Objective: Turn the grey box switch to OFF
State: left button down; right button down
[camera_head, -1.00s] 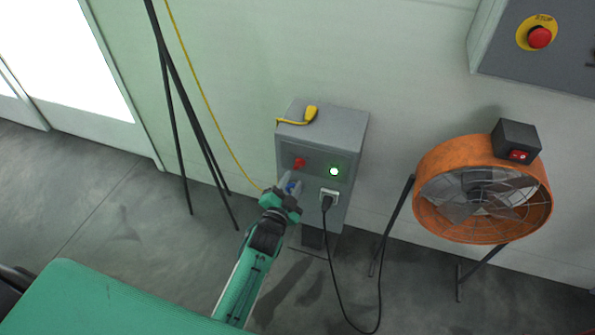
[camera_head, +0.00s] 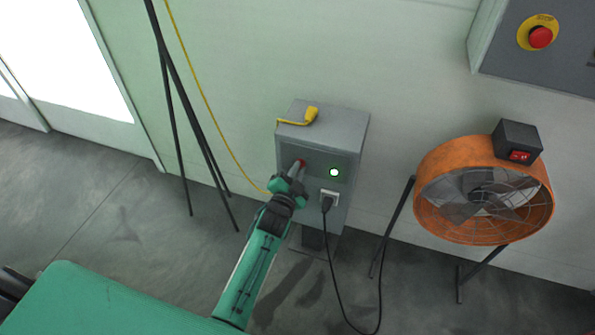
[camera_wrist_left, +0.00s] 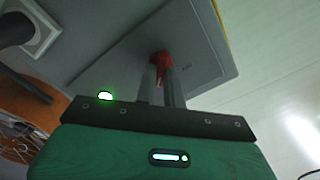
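The grey box (camera_head: 345,135) stands against the wall in the head view. Its red switch (camera_head: 301,163) is on the front panel, left of a lit green lamp (camera_head: 334,172). My left gripper (camera_head: 297,169) is at the switch. In the left wrist view the red switch (camera_wrist_left: 160,62) shows at the tips of my left gripper's two fingers (camera_wrist_left: 161,84), with part of it in the narrow gap between them. I cannot tell whether the fingers press on it. The fingers partly hide the switch, so its setting cannot be read. My right gripper is not in view.
A black plug (camera_head: 328,203) with a hanging cable sits right of my gripper. An orange fan (camera_head: 430,190) stands at right, below a panel with a red stop button (camera_head: 540,37). Black poles (camera_head: 183,110) lean at left.

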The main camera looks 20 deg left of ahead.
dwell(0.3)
pick_arm(q)
jog(key=shift+a+n+p, duration=0.2)
jog(key=shift+n+p, duration=1.3)
jog(key=shift+n, duration=2.95)
jog(key=shift+a+n+p, duration=0.15)
jog(key=shift+n+p, duration=1.35)
jog(key=shift+n, duration=2.95)
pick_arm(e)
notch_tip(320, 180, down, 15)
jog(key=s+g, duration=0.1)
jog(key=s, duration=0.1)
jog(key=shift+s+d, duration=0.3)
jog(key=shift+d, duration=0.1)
pick_arm(q)
jog(key=c, duration=1.5)
grip_release()
